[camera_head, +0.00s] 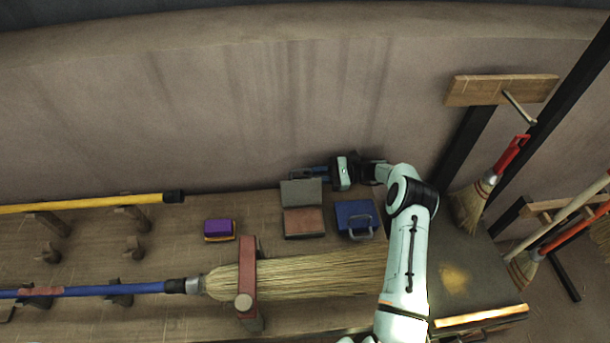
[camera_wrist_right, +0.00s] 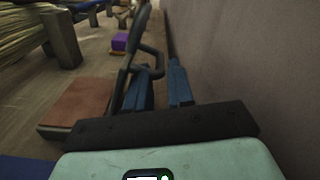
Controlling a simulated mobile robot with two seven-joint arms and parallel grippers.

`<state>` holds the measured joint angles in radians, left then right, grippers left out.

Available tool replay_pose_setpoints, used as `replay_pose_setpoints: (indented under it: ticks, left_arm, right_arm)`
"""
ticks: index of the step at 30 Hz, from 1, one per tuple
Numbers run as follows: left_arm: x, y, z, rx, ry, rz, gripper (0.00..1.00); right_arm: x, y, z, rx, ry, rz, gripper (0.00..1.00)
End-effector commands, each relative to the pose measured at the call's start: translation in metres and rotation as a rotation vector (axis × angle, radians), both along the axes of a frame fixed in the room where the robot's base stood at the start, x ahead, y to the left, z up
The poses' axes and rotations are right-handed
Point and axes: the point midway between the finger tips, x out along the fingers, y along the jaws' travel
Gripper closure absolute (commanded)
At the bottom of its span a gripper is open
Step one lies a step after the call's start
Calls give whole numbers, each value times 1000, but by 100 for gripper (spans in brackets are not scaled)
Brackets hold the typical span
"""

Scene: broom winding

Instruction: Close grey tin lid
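The grey tin (camera_head: 303,237) stands on the bench near the wall with its grey lid (camera_head: 301,192) raised open at the wall side. Its inside shows a reddish-brown surface, also visible in the right wrist view (camera_wrist_right: 80,103). In that view the lid (camera_wrist_right: 133,52) is nearly edge-on, with a handle on its wall-facing side. My right gripper (camera_head: 316,173) is behind the lid, between it and the wall. Its two blue fingers (camera_wrist_right: 160,88) are apart with nothing clearly between them. The left finger is close to the lid; contact cannot be told. My left gripper is out of view.
A closed blue tin (camera_head: 355,215) with a handle stands right of the grey tin. A purple and yellow block (camera_head: 219,229) lies left. A straw broom (camera_head: 310,275) lies in front under a red clamp (camera_head: 247,268). The wall (camera_head: 240,110) is close behind my right gripper.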

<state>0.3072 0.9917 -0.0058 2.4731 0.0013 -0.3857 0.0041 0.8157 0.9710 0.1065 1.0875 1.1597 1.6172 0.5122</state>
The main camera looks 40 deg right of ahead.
Motion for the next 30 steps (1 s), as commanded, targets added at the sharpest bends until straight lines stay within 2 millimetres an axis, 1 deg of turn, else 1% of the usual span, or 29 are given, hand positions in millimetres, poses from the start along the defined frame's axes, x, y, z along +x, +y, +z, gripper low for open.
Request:
replay_pose_setpoints:
  ticks: [1, 6, 16, 17, 18, 19, 30]
  left_arm:
    - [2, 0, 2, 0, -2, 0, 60]
    - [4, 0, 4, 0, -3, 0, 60]
    - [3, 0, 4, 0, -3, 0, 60]
    - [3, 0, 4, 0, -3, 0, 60]
    - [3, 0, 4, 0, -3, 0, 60]
    - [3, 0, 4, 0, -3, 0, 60]
    - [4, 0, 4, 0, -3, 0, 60]
  right_arm:
    - [4, 7, 1, 1, -1, 2, 78]
    - [11, 20, 1, 0, -1, 0, 78]
    - [13, 23, 0, 0, -1, 0, 78]
    - [13, 23, 0, 0, -1, 0, 84]
    - [13, 23, 0, 0, -1, 0, 97]
    - [13, 23, 0, 0, -1, 0, 100]
    - [12, 23, 0, 0, -1, 0, 100]
